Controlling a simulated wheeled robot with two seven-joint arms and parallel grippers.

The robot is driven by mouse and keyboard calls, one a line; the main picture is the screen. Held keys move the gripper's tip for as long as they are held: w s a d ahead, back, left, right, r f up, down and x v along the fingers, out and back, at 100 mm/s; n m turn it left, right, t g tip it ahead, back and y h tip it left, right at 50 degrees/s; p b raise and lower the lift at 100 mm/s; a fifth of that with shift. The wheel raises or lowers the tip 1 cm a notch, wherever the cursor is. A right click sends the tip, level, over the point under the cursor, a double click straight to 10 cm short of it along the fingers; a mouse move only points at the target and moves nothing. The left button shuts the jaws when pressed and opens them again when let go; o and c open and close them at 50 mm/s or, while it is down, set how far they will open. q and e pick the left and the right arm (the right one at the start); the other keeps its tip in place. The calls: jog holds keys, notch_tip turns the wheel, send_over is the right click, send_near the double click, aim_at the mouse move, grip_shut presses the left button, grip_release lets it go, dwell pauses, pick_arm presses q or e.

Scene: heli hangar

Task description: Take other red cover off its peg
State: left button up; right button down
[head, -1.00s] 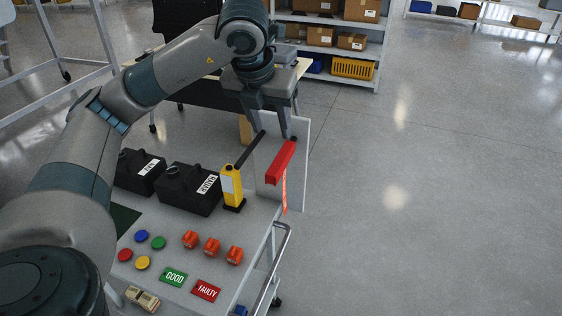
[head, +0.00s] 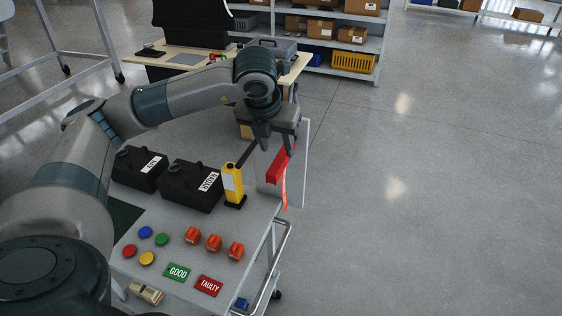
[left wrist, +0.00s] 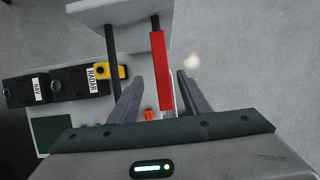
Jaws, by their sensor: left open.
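The red cover (head: 275,168) is a long red bar on the upright white panel (head: 299,185) at the cart's far right corner. A red ribbon hangs below it. In the left wrist view the cover (left wrist: 161,75) sits along a peg, whose dark end shows at the panel (left wrist: 130,15). A bare black peg (head: 247,153) stands out beside it, also seen in the left wrist view (left wrist: 112,60). My left gripper (head: 278,152) is open above the cover. In the left wrist view its fingers (left wrist: 159,76) lie either side of the cover, with gaps; contact is not visible.
A yellow handheld device (head: 232,186) stands close to the bare peg. Black boxes marked NAV (head: 140,168) and RADAR (head: 192,187) are left of it. Coloured discs, orange pieces and GOOD (head: 177,272) and FAULTY (head: 209,285) plates lie nearer. The floor to the right is clear.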

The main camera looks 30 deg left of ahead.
aim_at(281, 157)
pick_arm(q)
jog(key=shift+w+f+p, duration=0.2)
jog(key=shift+f+p, duration=0.35)
jog(key=shift+p, duration=0.15)
jog(key=p+x, duration=0.1)
jog(key=x, duration=0.1)
jog(key=shift+w+d+f, duration=0.1)
jog(key=shift+w+f, duration=0.05)
jog(key=shift+f, duration=0.25)
jog(key=shift+w+f+p, duration=0.15)
jog(key=shift+f+p, duration=0.15)
jog(key=shift+f, duration=0.15)
jog(key=shift+c, duration=0.3)
grip_shut()
jog(key=shift+r, duration=0.2)
